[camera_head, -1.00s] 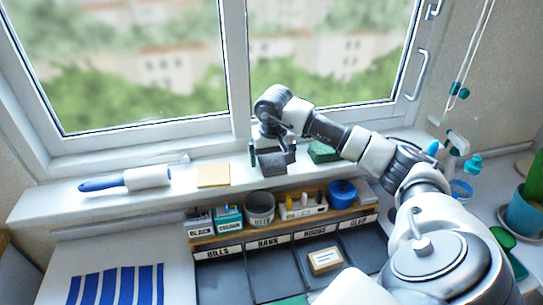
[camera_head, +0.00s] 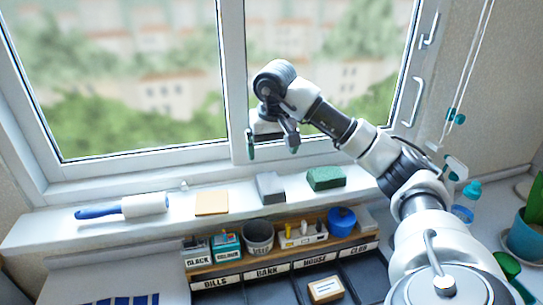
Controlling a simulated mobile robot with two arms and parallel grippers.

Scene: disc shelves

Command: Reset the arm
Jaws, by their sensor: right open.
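My right arm reaches in from the right over the windowsill. Its gripper (camera_head: 272,150) is open and empty, with its two fingers spread in front of the window. It is above a grey block (camera_head: 270,187) that stands on the sill, apart from it. My left gripper is not in view.
The windowsill (camera_head: 100,230) also holds a paint roller with a blue handle (camera_head: 124,208), a tan sponge (camera_head: 212,203) and a green block (camera_head: 326,178). Below is a wooden rack with small boxes, a grey cup (camera_head: 258,236) and a blue pot (camera_head: 342,220). A labelled box (camera_head: 325,290) lies in a dark tray.

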